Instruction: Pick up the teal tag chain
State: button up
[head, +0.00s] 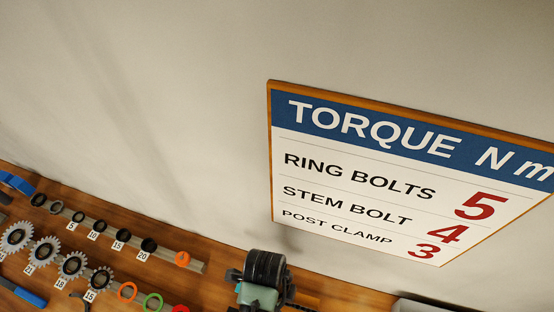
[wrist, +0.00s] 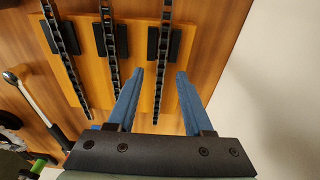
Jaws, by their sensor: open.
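In the wrist view, three dark chains hang against black pads on a lighter wooden panel: a left chain (wrist: 62,50), a middle chain (wrist: 108,55) and a right chain (wrist: 162,60). No teal tag shows on any of them, so I cannot tell which is the teal tag chain. My gripper (wrist: 160,73) is open, with its two blue fingers pointing toward the panel. In the picture, the right chain's lower part lies between the fingertips, and the middle chain lies just left of the left finger. I cannot tell the depth between them. No chain shows in the head view.
A silver wrench-like tool (wrist: 32,100) is at the left of the wrist view. A pale wall (wrist: 285,80) fills its right side. In the head view, a torque sign (head: 400,180) hangs on the wall, and sprockets (head: 45,250) and rings sit on a wooden board at lower left.

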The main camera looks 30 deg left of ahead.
jog(key=shift+f, duration=0.1)
jog(key=shift+c, duration=0.2)
grip_shut()
